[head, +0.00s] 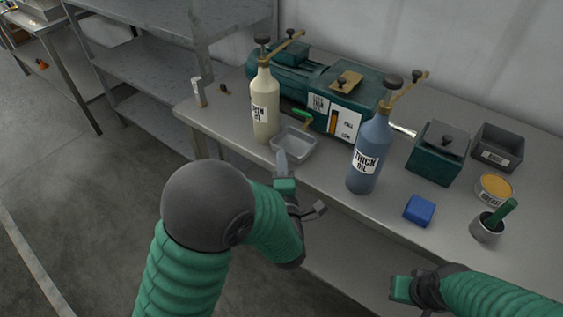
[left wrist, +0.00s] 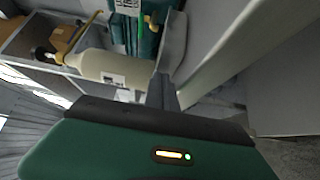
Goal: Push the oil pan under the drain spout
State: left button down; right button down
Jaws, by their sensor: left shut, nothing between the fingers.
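The oil pan (head: 295,146), a shallow grey metal tray, sits on the bench in front of the green machine (head: 342,100). The drain spout (head: 306,119), a small brass valve with a green handle, comes out of the machine just behind the pan. My left gripper (head: 281,163) is shut and empty at the pan's front left edge. I cannot tell if it touches. In the left wrist view its fingers (left wrist: 163,92) point at a grey wall of the pan (left wrist: 173,45). My right gripper (head: 403,289) is low in front of the bench, its fingers unclear.
A cream thin-oil bottle (head: 265,108) stands left of the pan, and a blue thick-oil bottle (head: 370,155) stands right. A blue sponge (head: 419,210), grease tin (head: 493,190), grey cup (head: 486,229) and dark bin (head: 497,150) are farther right.

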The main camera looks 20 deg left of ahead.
aim_at(291, 156)
pick_arm(q)
jog(key=shift+d, duration=0.2)
jog(key=shift+w+d+f+b, duration=0.1)
jog(key=shift+w+d+b, duration=0.15)
jog(key=shift+w, duration=0.3)
jog(key=shift+w+d+f+b, duration=0.1)
jog(key=shift+w+b, duration=0.2)
jog(key=shift+w, duration=0.25)
jog(key=shift+w+d+r, duration=0.1)
jog(key=shift+w, duration=0.25)
jog(key=shift+d, duration=0.1)
jog(key=shift+r, duration=0.1)
